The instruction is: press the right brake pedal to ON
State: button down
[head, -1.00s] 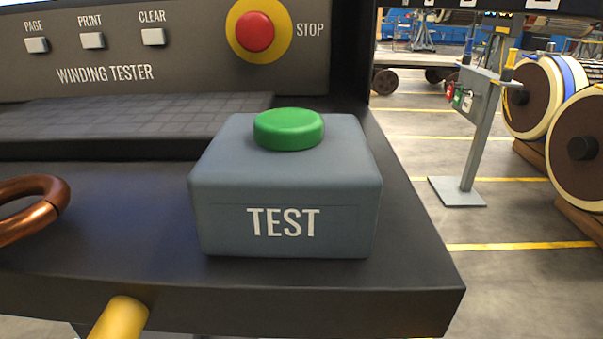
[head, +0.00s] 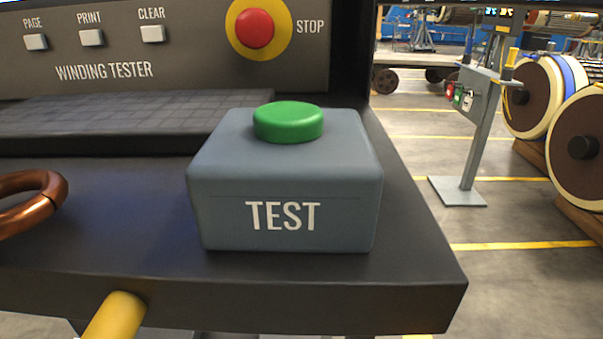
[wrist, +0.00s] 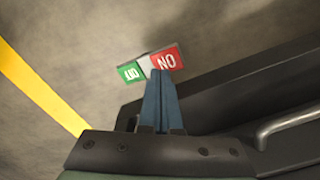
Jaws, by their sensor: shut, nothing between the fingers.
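In the wrist view, a small plate-like piece has a red end (wrist: 167,62) lettered like an inverted ON. Its other end is green (wrist: 130,73), with small lettering that is hard to read, and a pale band lies between. It may be the brake pedal; I cannot tell whether it is the right one. My gripper (wrist: 158,74) is shut and empty. Its blue-grey fingertips overlap the plate's near edge at the pale band and red end; I cannot tell whether they touch it. The head view shows neither my gripper nor this plate.
In the wrist view, a dark panel edge with a metal handle (wrist: 290,122) lies at the right. The head view shows a dark bench (head: 330,290) with a TEST box (head: 285,190), a copper ring (head: 35,205), a STOP button (head: 255,28) and a control post (head: 475,150).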

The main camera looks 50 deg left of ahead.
jog(key=shift+f+b, duration=1.1)
jog(key=shift+f, duration=0.85)
dwell(0.5)
jog(key=shift+r, duration=0.2)
notch_tip(320, 180, up, 7)
jog(key=p, duration=0.8)
jog(key=shift+f, duration=0.15)
dwell(0.4)
